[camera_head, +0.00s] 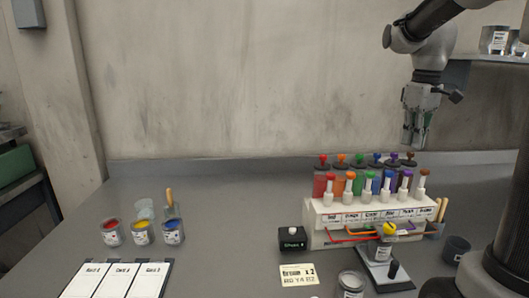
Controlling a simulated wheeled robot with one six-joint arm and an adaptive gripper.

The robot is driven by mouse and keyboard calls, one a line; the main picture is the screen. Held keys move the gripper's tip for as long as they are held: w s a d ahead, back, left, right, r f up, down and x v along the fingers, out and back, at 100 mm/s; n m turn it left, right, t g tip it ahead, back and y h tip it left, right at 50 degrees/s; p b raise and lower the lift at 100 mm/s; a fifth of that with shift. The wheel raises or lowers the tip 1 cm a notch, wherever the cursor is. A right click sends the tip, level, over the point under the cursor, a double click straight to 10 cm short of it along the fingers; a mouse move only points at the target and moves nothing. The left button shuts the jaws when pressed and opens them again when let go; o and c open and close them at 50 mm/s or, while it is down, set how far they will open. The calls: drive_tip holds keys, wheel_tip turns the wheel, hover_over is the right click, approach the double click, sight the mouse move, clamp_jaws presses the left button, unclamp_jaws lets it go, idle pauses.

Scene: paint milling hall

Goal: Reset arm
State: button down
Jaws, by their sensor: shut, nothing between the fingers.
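My gripper (414,143) hangs at the upper right of the head view, at the end of my arm, fingers pointing down. It is shut and empty. It is above the back right of the table (230,210), near the right end of a white rack (330,218) and apart from it. The rack holds several colored bottles with knobs in red, orange, green, blue, purple and brown.
Three open paint cans, red (111,233), yellow (142,232) and blue (173,232), stand at the left behind white cards (122,280). A black box (292,239), a note card (298,275) and a can (351,284) are in front of the rack. The table's middle is clear.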

drive_tip(key=s+a+f+m+t, duration=0.2)
drive_tip(key=s+a, duration=0.1)
drive_tip(key=s, duration=0.6)
drive_tip(key=s+a+f+m+t, duration=0.2)
drive_tip(key=s+a+f, duration=0.1)
drive_tip(key=s, duration=0.7)
drive_tip(key=shift+s+a+f, duration=0.15)
drive_tip(key=shift+s+a, duration=0.15)
drive_tip(key=shift+a, duration=0.1)
idle(0.9)
